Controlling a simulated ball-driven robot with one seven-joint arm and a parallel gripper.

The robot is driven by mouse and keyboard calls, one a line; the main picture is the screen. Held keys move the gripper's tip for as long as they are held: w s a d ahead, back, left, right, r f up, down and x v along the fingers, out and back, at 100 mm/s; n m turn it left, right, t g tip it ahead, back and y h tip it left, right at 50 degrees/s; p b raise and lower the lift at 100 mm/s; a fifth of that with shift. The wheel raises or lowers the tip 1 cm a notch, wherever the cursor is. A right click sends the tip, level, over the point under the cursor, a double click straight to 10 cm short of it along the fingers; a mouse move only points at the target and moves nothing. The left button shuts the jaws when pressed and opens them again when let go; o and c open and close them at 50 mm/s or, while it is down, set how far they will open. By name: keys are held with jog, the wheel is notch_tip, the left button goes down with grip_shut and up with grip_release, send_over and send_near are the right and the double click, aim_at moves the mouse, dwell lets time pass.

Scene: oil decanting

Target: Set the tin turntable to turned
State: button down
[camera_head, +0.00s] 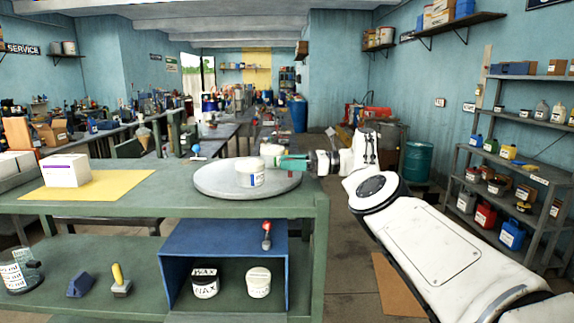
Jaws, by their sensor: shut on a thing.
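The tin turntable (213,183) is a round grey disc on the green bench, near its right end. My gripper (283,162) has teal fingers and reaches in from the right, low over the disc's right side. It is shut at the rear tin; the exact contact is too small to see clearly.
A white box (67,170) stands on a yellow mat (110,186) at the bench's left. A blue open box (222,236) with two tins sits on the shelf below. A small blue-based tool (196,151) stands behind the turntable. The bench between mat and disc is clear.

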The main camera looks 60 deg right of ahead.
jog(key=shift+d, duration=0.1)
dwell(0.3)
jog(key=c, duration=0.8)
grip_release()
jog(key=shift+o, duration=0.2)
jog(key=b+v, duration=0.1)
jog(key=v, duration=0.1)
jog(key=b+v, duration=0.2)
jog(key=v, duration=0.1)
jog(key=b+v, duration=0.1)
jog(key=v, duration=0.2)
jog(key=shift+s+d+f+b, duration=0.1)
jog(key=shift+s+f+b, duration=0.05)
jog(key=shift+f+b, duration=0.2)
jog(key=shift+s+d+r, duration=0.15)
jog(key=shift+r, duration=0.1)
jog(key=shift+b+v, duration=0.8)
jog(key=shift+v, duration=0.15)
jog(key=shift+c, duration=0.2)
